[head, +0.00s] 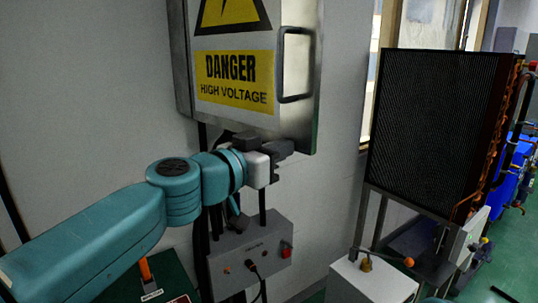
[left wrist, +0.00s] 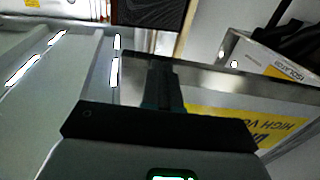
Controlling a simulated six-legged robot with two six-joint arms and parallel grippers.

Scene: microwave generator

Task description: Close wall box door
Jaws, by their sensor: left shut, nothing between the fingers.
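The wall box door (head: 298,112) is a metal panel at the top of the head view. It carries a yellow "DANGER HIGH VOLTAGE" sign and a bar handle (head: 283,62) near its right edge. I cannot tell how far the door stands from the box frame. My left gripper (head: 283,149) is at the door's lower right edge, shut and empty. Whether it touches the door is unclear. In the left wrist view, the gripper (left wrist: 161,75) lies across the metal edge, with the yellow sign (left wrist: 262,130) upside down at right. My right gripper is not in view.
A grey control box (head: 250,250) with buttons and cables is below the door. A white cabinet with a lever (head: 370,280) stands at lower right. A large black finned radiator (head: 440,130) stands on a frame at right. The wall between is bare.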

